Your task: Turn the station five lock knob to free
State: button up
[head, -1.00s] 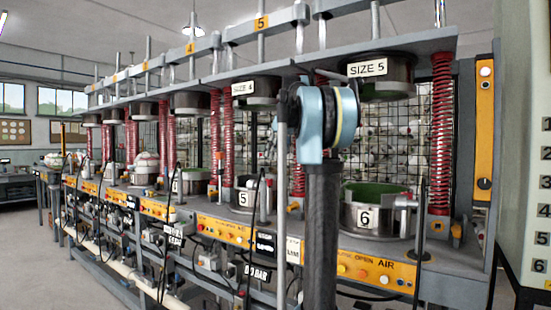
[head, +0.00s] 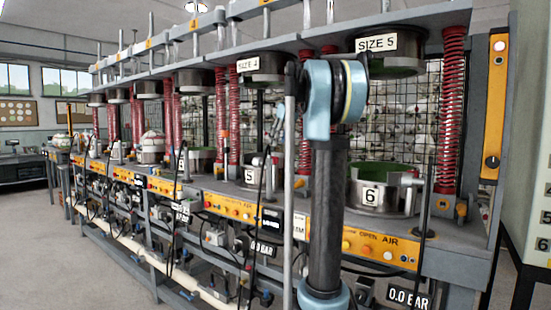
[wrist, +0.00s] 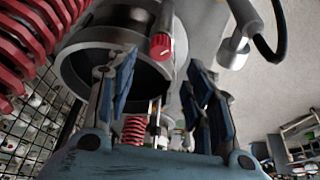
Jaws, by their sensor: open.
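In the wrist view, my gripper (wrist: 160,64) is open and empty, its two blue-padded fingers apart. A red knob (wrist: 161,46) with a white mark shows between and just beyond the fingertips, in front of a steel ring. I see no contact with it. Its station number does not show there. In the head view, the mould marked 5 (head: 249,175) stands on the press bench, left of my arm. I cannot make out its lock knob in that view. My upright arm hides part of the bench between moulds 5 and 6, and I cannot make out my gripper there.
The mould marked 6 (head: 384,194) stands right of my arm. A red spring (wrist: 28,42) is close on the left in the wrist view. A steel cylinder with a black hose (wrist: 236,45) is at the right. Cables hang before the orange panels (head: 232,206).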

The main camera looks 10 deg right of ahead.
aim_at(275, 160)
jog(key=x, duration=0.7)
jog(key=shift+w+a+f, duration=0.1)
jog(key=shift+f, duration=0.25)
jog(key=shift+c, duration=0.6)
jog(key=c, duration=1)
